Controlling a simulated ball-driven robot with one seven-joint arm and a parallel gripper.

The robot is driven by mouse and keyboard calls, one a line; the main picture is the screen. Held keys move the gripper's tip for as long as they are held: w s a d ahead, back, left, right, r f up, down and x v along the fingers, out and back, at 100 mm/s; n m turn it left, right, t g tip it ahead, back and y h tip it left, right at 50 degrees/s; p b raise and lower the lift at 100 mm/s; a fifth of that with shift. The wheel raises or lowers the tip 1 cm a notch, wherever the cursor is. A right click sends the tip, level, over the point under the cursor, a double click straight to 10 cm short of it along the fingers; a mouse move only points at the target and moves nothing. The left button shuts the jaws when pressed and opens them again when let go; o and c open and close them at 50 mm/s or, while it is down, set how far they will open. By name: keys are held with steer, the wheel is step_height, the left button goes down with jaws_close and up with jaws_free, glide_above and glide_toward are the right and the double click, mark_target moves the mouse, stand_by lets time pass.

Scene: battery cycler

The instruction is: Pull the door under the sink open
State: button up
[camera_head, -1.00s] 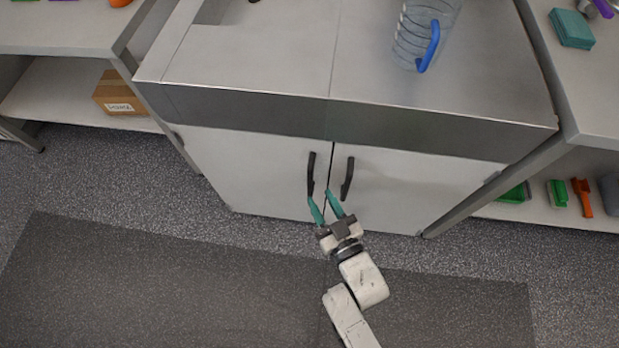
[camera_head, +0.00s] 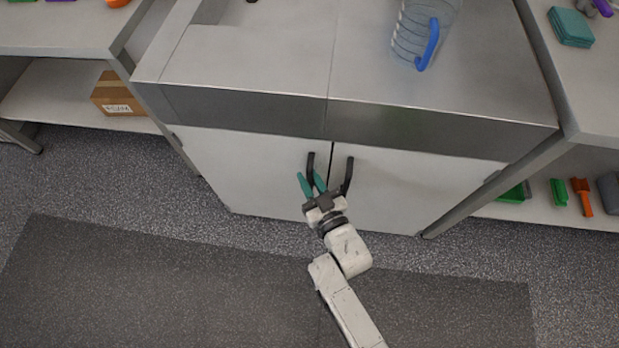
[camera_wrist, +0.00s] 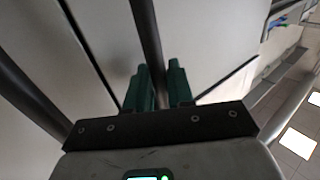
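The cabinet under the worktop has two pale doors, a left door (camera_head: 245,175) and a right door (camera_head: 400,190), both shut. Each has a dark upright bar handle near the middle seam: the left handle (camera_head: 310,164) and the right handle (camera_head: 347,177). My gripper (camera_head: 310,178) has green fingers and is at the left handle, with its fingertips apart on either side of it. In the wrist view, a dark handle (camera_wrist: 146,35) runs down between the two green fingers (camera_wrist: 160,88). I cannot tell whether either finger touches it. No sink basin is clearly visible.
A clear bottle with a blue handle (camera_head: 408,35) stands on the worktop (camera_head: 260,60). A cardboard box (camera_head: 117,95) sits on the left lower shelf. Green and orange items (camera_head: 581,196) are on the right lower shelf. The floor (camera_head: 120,190) before the doors is clear.

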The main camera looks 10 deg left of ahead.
jaws_close()
